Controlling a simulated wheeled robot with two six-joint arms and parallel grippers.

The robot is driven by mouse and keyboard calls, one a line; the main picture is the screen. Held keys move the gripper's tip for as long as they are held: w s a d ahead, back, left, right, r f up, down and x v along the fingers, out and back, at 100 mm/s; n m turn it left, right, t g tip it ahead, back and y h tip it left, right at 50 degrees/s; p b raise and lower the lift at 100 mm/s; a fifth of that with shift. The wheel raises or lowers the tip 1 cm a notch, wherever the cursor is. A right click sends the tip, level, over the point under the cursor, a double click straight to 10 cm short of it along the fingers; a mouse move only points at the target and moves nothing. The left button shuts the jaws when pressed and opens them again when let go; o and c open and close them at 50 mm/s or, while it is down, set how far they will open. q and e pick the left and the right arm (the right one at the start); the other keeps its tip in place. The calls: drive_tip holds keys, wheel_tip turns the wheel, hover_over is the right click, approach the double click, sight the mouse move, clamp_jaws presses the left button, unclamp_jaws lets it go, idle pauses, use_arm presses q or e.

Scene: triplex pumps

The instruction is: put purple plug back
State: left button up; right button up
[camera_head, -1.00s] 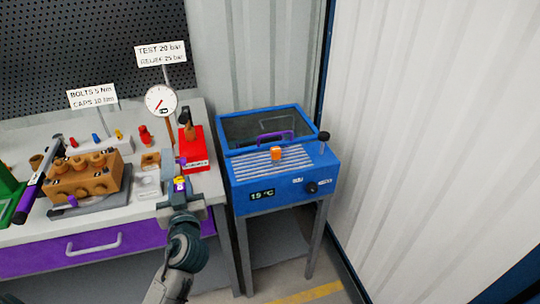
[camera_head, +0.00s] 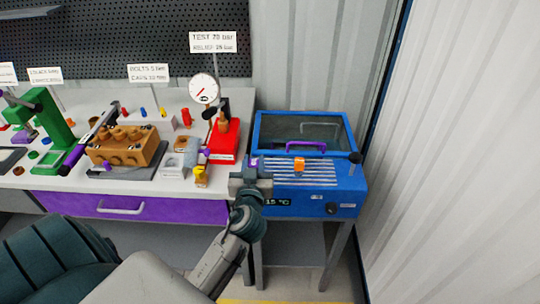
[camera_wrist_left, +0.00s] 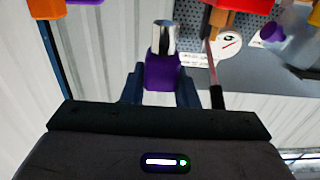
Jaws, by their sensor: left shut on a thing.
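The purple plug sits between the fingers of my left gripper (camera_head: 252,172); in the left wrist view the plug (camera_wrist_left: 162,72) shows a purple body with a bright metal end pointing away from the palm. My left gripper is shut on it, in front of the left side of the blue machine and right of the bench. The brown pump block (camera_head: 124,147) lies on a dark plate on the bench, with several round parts on top. Its openings are too small to make out. My right gripper is not in view.
A red stand (camera_head: 223,142) with a gauge (camera_head: 204,89) is at the bench's right end, with a yellow-topped part (camera_head: 201,176) at the front edge. The blue machine (camera_head: 318,202) has an orange block (camera_head: 299,164) and a purple handle (camera_head: 306,147).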

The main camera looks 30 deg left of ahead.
use_arm(q)
drive_tip(key=w, duration=0.3)
drive_tip(key=w+p, duration=0.1)
drive_tip(key=w, duration=0.1)
drive_tip(key=shift+w+d+f, duration=0.15)
drive_tip(key=shift+w+d, duration=0.05)
drive_tip(key=shift+d, duration=0.05)
drive_tip(key=shift+w+p, duration=0.3)
drive_tip(key=shift+w, duration=0.25)
wheel_tip(320, 180, down, 3)
drive_tip(key=shift+w+f+p, duration=0.15)
drive_tip(key=shift+f+p, duration=0.05)
drive_tip(key=shift+p, duration=0.15)
drive_tip(key=shift+f, duration=0.2)
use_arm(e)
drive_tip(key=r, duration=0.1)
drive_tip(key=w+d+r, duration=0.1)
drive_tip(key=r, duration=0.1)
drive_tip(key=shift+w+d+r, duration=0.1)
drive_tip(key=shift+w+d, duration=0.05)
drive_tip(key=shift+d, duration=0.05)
use_arm(q)
drive_tip(key=shift+f, duration=0.15)
drive_tip(key=o, duration=1)
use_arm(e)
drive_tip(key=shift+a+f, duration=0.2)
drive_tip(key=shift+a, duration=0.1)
